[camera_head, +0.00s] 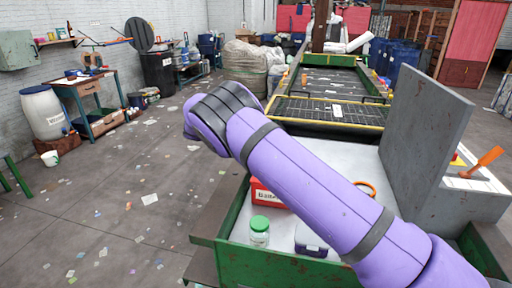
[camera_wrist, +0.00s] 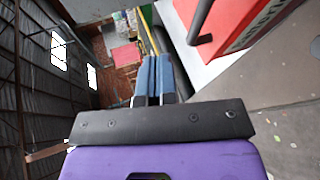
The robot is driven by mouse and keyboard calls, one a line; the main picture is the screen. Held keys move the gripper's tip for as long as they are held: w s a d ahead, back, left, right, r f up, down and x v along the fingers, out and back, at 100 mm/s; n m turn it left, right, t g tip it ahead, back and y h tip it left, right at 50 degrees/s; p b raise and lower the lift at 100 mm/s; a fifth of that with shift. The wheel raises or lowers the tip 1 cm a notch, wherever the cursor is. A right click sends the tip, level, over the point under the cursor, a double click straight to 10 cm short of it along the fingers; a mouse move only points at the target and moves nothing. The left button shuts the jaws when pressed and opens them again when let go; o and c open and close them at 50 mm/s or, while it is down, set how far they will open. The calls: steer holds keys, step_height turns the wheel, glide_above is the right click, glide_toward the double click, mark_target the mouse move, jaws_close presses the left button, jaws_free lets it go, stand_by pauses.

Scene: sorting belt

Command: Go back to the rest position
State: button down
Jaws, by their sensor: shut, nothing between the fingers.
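My gripper (camera_wrist: 155,78) shows in the wrist view, its two blue-grey fingers close together, with nothing between them. In the head view my purple arm crosses the picture from lower right to upper left, and my gripper cannot be made out there. A red box (camera_head: 266,195) with a white label stands on the white sorting surface, partly hidden behind my arm. A red box (camera_wrist: 236,22) with a dark handle and a label fills the upper right of the wrist view, apart from my fingers.
A green-lidded jar (camera_head: 259,231) and a dark purple container (camera_head: 309,241) stand on the white surface near its front edge. A grey upright panel (camera_head: 425,125) rises to the right. The belt (camera_head: 330,80) runs away behind. The littered floor (camera_head: 110,200) at left is open.

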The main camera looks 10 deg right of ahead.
steer(key=v, duration=0.5)
steer(key=s+d+r+g+y, duration=0.1)
steer(key=s+d+r+y, duration=0.15)
steer(key=d+r, duration=0.45)
steer(key=s+d+r+g+y, duration=0.1)
steer(key=s+d+r+y, duration=0.15)
steer(key=d+r, duration=0.4)
steer(key=s+d+r+t+y, duration=0.1)
steer(key=s+d+r+y, duration=0.3)
steer(key=s+d+r, duration=0.5)
steer(key=s+d+r+t+y, duration=0.1)
steer(key=s+d+r+y, duration=0.1)
steer(key=s, duration=0.7)
steer(key=s+d+r+t+y, duration=0.2)
steer(key=s, duration=0.7)
steer(key=s+f+t+y, duration=0.1)
steer(key=s+f+t, duration=0.2)
steer(key=s, duration=1.4)
steer(key=shift+s+a+f+m, duration=0.35)
steer(key=shift+f+m, duration=0.05)
steer(key=shift+f, duration=0.15)
